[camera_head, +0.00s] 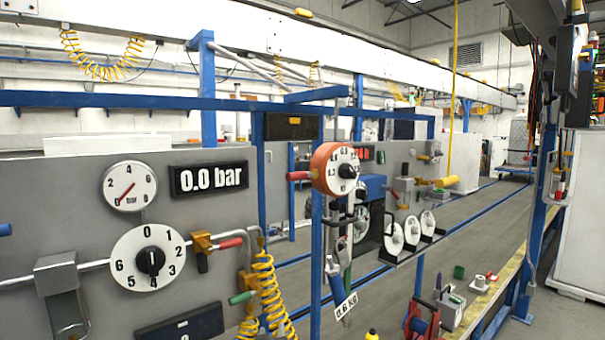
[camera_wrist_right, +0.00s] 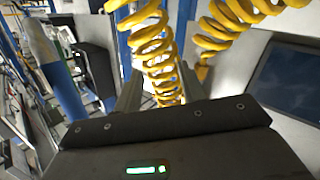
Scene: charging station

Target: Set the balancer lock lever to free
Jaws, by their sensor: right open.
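The balancer (camera_head: 326,170) is an orange round housing with a white numbered dial and black centre knob, hanging at the middle of the head view. A lever with a red grip (camera_head: 299,176) sticks out level from its left side; it looks like the lock lever, but I cannot read any marking for it. A tool with a 0.6 kg tag (camera_head: 346,306) hangs below. In the right wrist view my right gripper (camera_wrist_right: 160,88) is open, with a yellow coiled hose (camera_wrist_right: 154,50) showing beyond and between its fingers. The balancer is not clear there. I cannot make out my left gripper.
A grey panel (camera_head: 60,200) at left carries a pressure gauge (camera_head: 130,186), a 0.0 bar display (camera_head: 208,178), a numbered knob (camera_head: 148,257) and a red-handled valve (camera_head: 204,243). Yellow coiled hoses (camera_head: 268,285) hang left of the balancer. Blue posts (camera_head: 316,255) stand close by.

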